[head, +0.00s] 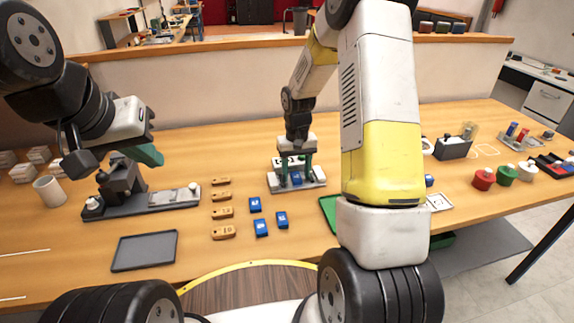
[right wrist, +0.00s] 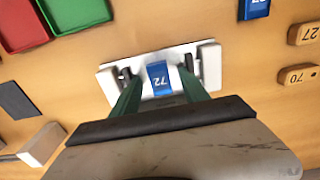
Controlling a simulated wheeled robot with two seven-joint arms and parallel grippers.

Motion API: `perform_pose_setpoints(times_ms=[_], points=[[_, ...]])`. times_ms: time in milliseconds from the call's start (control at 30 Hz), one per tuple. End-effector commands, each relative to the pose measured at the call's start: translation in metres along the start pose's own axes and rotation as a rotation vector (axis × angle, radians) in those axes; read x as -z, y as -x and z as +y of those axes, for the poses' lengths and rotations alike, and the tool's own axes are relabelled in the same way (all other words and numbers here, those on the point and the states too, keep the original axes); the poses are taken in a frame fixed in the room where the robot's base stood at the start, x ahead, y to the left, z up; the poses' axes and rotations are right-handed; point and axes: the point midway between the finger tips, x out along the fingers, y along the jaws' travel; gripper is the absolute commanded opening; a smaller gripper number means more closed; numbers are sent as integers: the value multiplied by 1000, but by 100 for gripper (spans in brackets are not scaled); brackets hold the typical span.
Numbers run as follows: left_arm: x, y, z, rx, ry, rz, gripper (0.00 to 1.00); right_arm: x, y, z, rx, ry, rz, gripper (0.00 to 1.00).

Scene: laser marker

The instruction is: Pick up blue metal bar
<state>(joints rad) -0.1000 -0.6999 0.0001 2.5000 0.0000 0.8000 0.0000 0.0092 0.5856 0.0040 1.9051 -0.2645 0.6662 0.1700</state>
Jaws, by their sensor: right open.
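A blue metal bar marked 72 (right wrist: 158,76) sits on a pale fixture (right wrist: 112,78). In the head view this bar (head: 296,179) shows between the fingers of my right gripper (head: 294,174). In the right wrist view, the green fingers of my right gripper (right wrist: 158,90) are open, one on each side of the bar, with gaps to it. Three more blue metal bars lie on the table: one at the back (head: 255,204), one at the front (head: 261,228) and one to the right (head: 282,220). My left gripper (head: 146,155) is at the left, its fingers mostly hidden.
Several numbered wooden blocks (head: 222,213) stand in a column left of the loose bars. A grey tray (head: 145,252) lies at the front left, below a dark clamp device (head: 150,202). Red (head: 483,179) and green (head: 506,175) round items stand at the right.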

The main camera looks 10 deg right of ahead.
Motion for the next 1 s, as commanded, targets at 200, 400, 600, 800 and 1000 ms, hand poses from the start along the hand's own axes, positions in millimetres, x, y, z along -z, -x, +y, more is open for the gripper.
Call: perform_pose_setpoints(times_ms=[200,400,600,800,1000], points=[[0,0,0,0,0,0,0,0,0,0,0,0,0,31],[0,0,0,0,0,0,0,0,1,0,0,0,0,0],[0,0,0,0,0,0,0,0,1,0,0,0,1,0],[0,0,0,0,0,0,0,1,7,0,0,0,2,0],[0,0,0,0,0,0,0,1,30,0,0,1,5,0]])
